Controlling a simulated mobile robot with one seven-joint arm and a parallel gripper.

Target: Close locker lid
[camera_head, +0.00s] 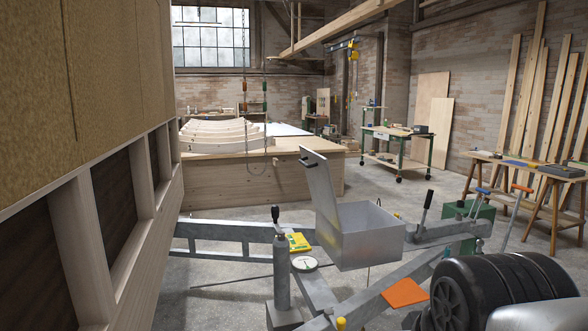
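The locker (370,248) is a grey metal box mounted on the trailer's drawbar frame, right of the middle of the view. Its lid (321,190) stands open, hinged along the box's left side and leaning a little back to the left. A dark handle (311,160) sits near the lid's top edge. The box's opening faces up, and part of its inner wall shows; its floor is hidden. My gripper is not in view, so its state does not show.
A jockey post (281,270), a round gauge (305,263) and a yellow item (299,242) are left of the locker. A black lever (425,210) rises at its right. An orange plate (405,292) and black tyres (480,290) are in front. The trailer hut's wall (85,130) fills the left.

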